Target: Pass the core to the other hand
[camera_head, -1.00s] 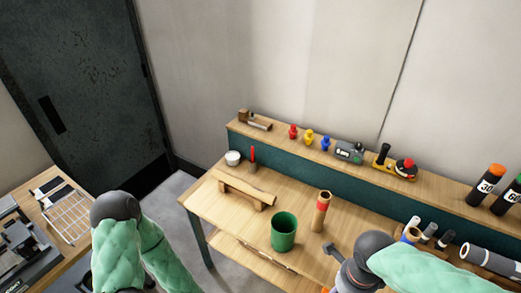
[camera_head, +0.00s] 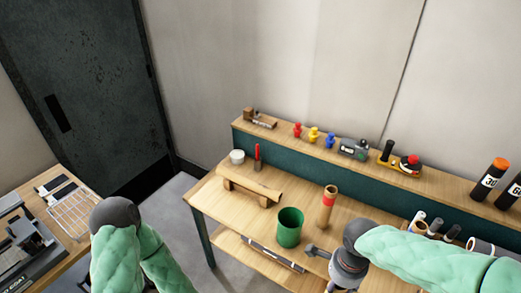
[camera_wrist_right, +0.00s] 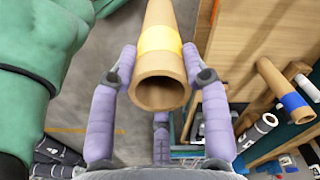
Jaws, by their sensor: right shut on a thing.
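The core (camera_wrist_right: 160,72) is a brown cardboard tube with a yellow band. In the right wrist view its open end faces the camera. My right gripper (camera_wrist_right: 159,62) is shut on it, one purple finger on each side. In the head view my right arm reaches in from the right and its wrist is near the bench's front edge; the core cannot be made out there. My left arm shows at the lower left of the head view, bent, with its gripper out of view.
On the bench (camera_head: 225,205) stand a green cup (camera_head: 290,228), an upright core with a red band (camera_head: 327,208) and a wooden stand (camera_head: 248,186). A core with a blue band (camera_wrist_right: 285,91) shows in the wrist view. A shelf behind holds tools and coloured pegs.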

